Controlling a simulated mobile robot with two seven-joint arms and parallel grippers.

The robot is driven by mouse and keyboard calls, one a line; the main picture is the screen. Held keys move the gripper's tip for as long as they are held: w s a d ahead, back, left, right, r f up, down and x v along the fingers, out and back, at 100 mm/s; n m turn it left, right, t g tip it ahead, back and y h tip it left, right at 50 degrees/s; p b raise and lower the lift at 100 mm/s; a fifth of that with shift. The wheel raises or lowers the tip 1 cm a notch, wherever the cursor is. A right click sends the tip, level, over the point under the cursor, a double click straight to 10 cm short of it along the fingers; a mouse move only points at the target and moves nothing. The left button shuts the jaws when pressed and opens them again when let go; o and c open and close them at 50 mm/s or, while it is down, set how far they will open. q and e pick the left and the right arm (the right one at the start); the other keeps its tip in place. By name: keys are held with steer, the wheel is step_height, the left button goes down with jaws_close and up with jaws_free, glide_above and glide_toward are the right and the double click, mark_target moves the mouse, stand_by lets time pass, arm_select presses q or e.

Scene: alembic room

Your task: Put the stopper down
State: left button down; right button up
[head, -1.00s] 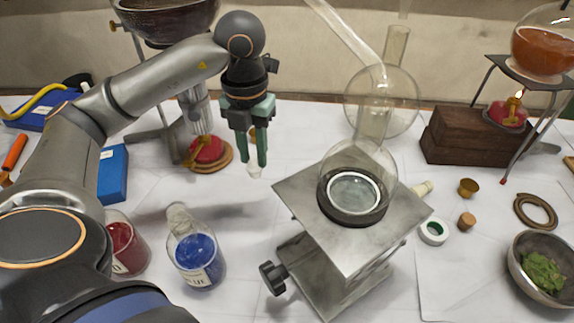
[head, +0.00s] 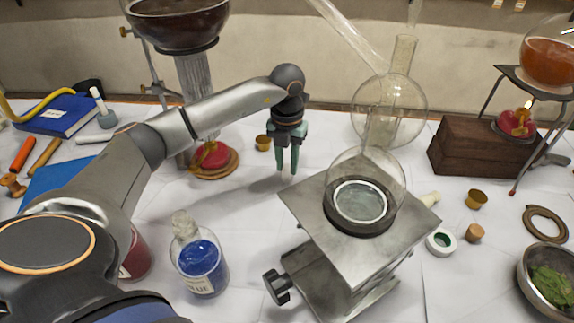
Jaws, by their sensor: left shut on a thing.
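My left gripper (head: 287,172) points down over the white table, left of the steel lab jack. Its green fingers are close together, shut on the stopper. The stopper is small and clear and barely shows at the fingertips. I cannot tell whether it touches the table. A clear bottle of blue liquid (head: 201,264) stands to the left and nearer me. My right gripper is not in view.
The lab jack (head: 310,205) bears a round glass flask (head: 366,180). A brass cup (head: 263,142) and a red burner (head: 210,155) stand left of the gripper. A wooden block (head: 470,150) is at the right. White table lies clear between the bottle and the jack.

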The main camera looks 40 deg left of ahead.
mark_target(287, 166)
arm_select(q)
steer(key=shift+f, duration=0.4)
steer(key=shift+f, duration=0.2)
steer(key=c, duration=0.6)
jaws_free()
steer(key=shift+c, duration=0.2)
step_height(287, 166, up, 12)
steer(key=p, duration=0.1)
steer(key=shift+r, duration=0.25)
